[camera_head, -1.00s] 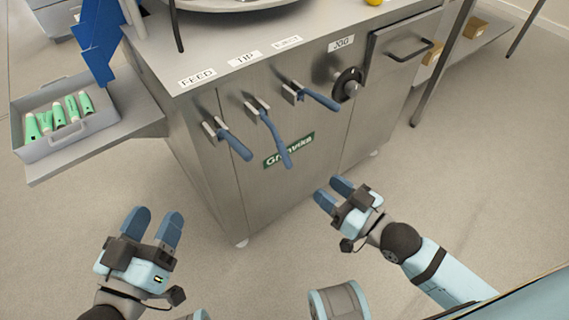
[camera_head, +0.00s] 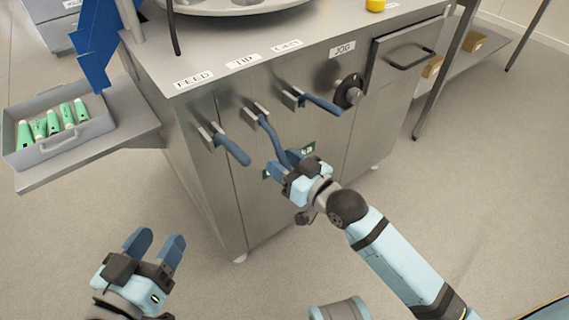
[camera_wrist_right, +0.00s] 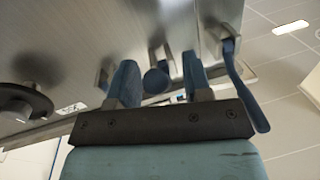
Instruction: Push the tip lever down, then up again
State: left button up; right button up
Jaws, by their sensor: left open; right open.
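The tip lever (camera_head: 268,130) is a blue handle on a metal bracket under the TIP label (camera_head: 243,61), on the front of the steel machine. It slopes downward. My right gripper (camera_head: 287,163) is open at the lever's lower end. In the right wrist view, the round end of the tip lever (camera_wrist_right: 156,81) shows between the two open fingers of my right gripper (camera_wrist_right: 159,66); I cannot tell whether they touch it. My left gripper (camera_head: 156,246) is open and empty, low at the left, away from the machine.
The feed lever (camera_head: 231,147) is left of the tip lever, and the eject lever (camera_head: 318,102) is to its right. A black jog knob (camera_head: 348,91) and a drawer handle (camera_head: 409,56) are further right. A grey tray (camera_head: 42,157) of green tubes stands on the left side shelf.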

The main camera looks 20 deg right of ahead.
jog(key=shift+c, duration=0.3)
grip_shut()
